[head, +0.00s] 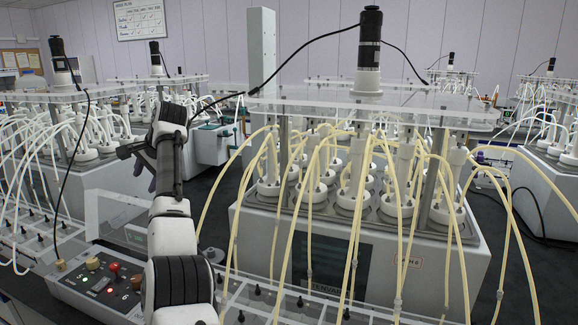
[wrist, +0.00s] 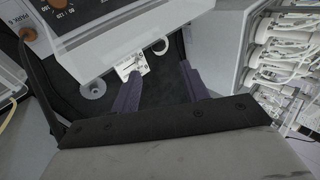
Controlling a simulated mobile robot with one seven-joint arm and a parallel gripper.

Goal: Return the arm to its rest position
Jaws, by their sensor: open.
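My arm (head: 173,235) rises from the bottom of the head view, left of centre, and bends at a dark joint near the bench equipment. My gripper (wrist: 162,80) shows in the wrist view as two purple fingers spread apart, with nothing held between them. Beyond the fingers lie a dark surface, a small white tag (wrist: 132,66) and a white ring (wrist: 161,46). In the head view the gripper is mostly hidden behind my arm.
A large reactor unit (head: 345,245) with yellow tubes stands close on the right of my arm. A control box with knobs (head: 100,283) lies at lower left. Another tubed reactor (head: 95,180) stands at left. A black cable (head: 305,45) runs above my arm.

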